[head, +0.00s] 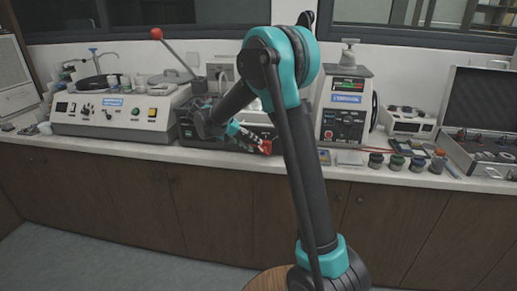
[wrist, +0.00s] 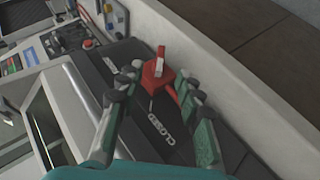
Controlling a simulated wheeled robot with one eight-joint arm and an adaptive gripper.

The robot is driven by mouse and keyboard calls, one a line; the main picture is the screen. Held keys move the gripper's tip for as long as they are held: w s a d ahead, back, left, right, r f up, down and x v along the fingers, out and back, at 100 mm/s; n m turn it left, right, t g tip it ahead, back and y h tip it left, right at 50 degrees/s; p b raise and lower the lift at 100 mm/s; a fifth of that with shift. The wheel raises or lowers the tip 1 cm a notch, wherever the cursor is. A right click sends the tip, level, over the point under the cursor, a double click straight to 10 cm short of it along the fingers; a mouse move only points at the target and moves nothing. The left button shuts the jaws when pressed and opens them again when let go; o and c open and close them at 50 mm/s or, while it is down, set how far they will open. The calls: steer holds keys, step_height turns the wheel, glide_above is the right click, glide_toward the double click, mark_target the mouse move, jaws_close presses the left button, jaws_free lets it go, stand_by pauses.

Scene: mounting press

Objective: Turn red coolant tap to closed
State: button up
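The red coolant tap (wrist: 157,76) sits on a dark grey panel in the wrist view, with a raised red grip and a short arm towards the right finger. A white "CLOSED" label (wrist: 161,128) lies below it, and another white label (wrist: 109,66), too small to read, lies to its left. My gripper (wrist: 156,80) is open, with one finger on each side of the tap; I cannot tell whether the right finger touches it. In the head view my gripper (head: 250,137) is at the front of the dark press base, and the red tap (head: 267,147) shows at its fingertips.
The dark press base (head: 205,137) stands on the white counter (head: 130,146). A cream machine (head: 120,115) is to its left and a tall grey machine (head: 343,105) to its right. Small jars (head: 396,162) and an open case (head: 483,120) stand farther right.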

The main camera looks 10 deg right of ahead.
steer(key=v, duration=0.7)
steer(key=s+d+f+n+y, duration=0.1)
steer(key=s+d+f+y, duration=0.25)
steer(key=s+d, duration=0.3)
steer(key=s+d+f+y, duration=0.2)
steer(key=s+d+f, duration=0.2)
steer(key=s+d, duration=0.25)
steer(key=s+f+t+y, duration=0.1)
steer(key=s+f, duration=0.3)
steer(key=s, duration=0.4)
steer(key=s+d+f+t+y, duration=0.1)
steer(key=s+f+y, duration=0.2)
steer(key=s+f, duration=0.2)
steer(key=s, duration=0.3)
steer(key=shift+s+n, duration=0.15)
steer(key=shift+n, duration=0.15)
